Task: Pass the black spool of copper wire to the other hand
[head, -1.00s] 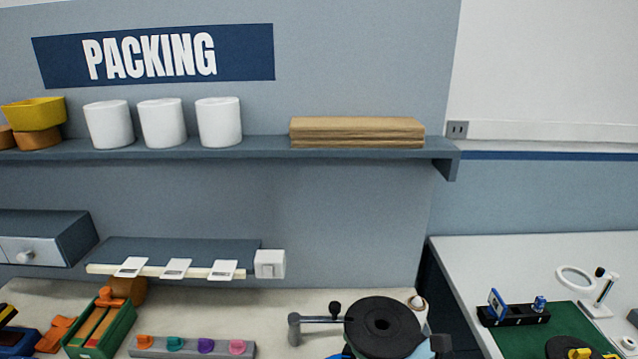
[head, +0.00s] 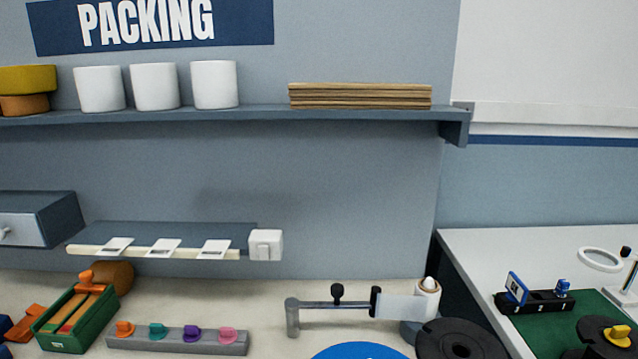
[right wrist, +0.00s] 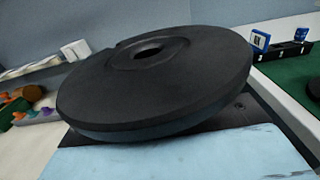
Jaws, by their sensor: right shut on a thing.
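The black spool (head: 458,343) shows as a wide black disc with a centre hole at the bottom edge of the head view, cut off below. In the right wrist view the spool (right wrist: 155,80) fills the middle, tilted, with its flat face up. No copper wire shows; the flange hides it. My right gripper (right wrist: 195,145) shows at the bottom of the right wrist view as a pale blue and black part under the spool, and it is shut on the spool. Its fingertips are hidden behind the disc. My left gripper is in neither current view.
A metal arm on a post (head: 335,304) stands on the bench behind the spool, beside a white roll (head: 427,298). A blue disc (head: 358,351) lies at the bottom edge. A grey peg rack (head: 178,342) and green box (head: 75,318) are left. A green mat (head: 560,325) lies right.

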